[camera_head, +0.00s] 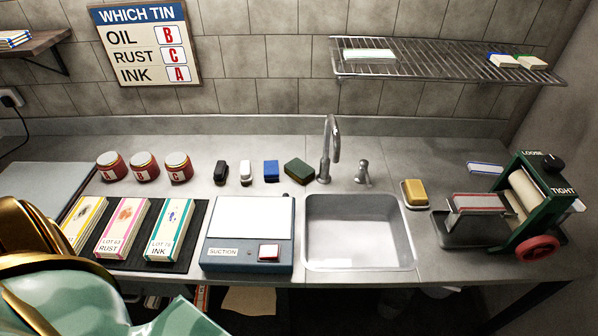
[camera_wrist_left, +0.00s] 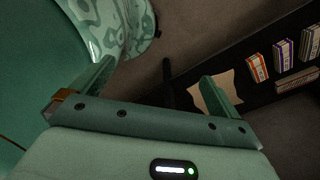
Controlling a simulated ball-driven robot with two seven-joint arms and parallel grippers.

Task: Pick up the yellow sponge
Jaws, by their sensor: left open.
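A yellow sponge (camera_head: 414,191) sits on a small dish on the counter, just right of the sink (camera_head: 360,232). My left gripper (camera_wrist_left: 160,85) is open and empty in the left wrist view, with its two fingers wide apart over the dark floor, below the counter. In the head view my left arm fills the bottom left corner, far from the sponge, and I cannot make out its fingertips there. My right gripper is in neither view.
A faucet (camera_head: 328,150) stands behind the sink. A green roller press (camera_head: 535,205) stands right of the sponge. A dark green block (camera_head: 299,171), blue block (camera_head: 271,171) and suction plate (camera_head: 249,260) lie left. A wire rack (camera_head: 440,66) hangs above.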

